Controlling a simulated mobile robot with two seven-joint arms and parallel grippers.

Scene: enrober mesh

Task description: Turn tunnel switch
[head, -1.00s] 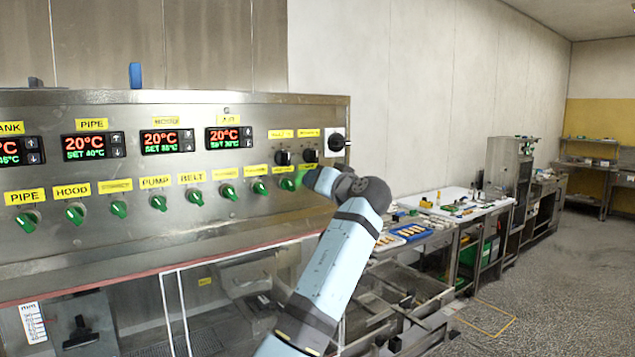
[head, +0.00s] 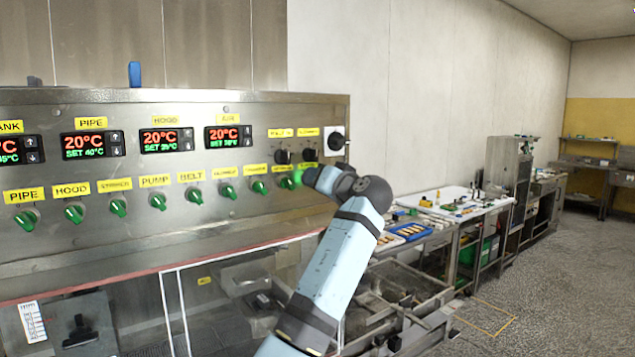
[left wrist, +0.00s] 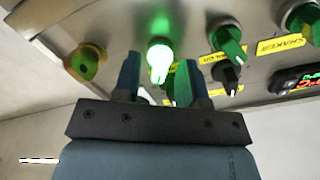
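A row of green rotary switches runs along the steel control panel (head: 70,245), under yellow labels. The tunnel label is too small to read, so I cannot tell for sure which switch is the tunnel one. A brightly lit green switch (head: 297,178) is at the right end of the row; it also shows in the left wrist view (left wrist: 158,60). My left gripper (left wrist: 158,66) is open, its two dark fingers spread either side of the lit switch. I cannot tell whether they touch it. In the head view its fingers are mostly hidden by my wrist. My right gripper is not in view.
Neighbouring green switches (left wrist: 228,40) and a black knob (left wrist: 228,75) sit close beside the fingers. Work tables (head: 470,205) stand further right; floor there is clear.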

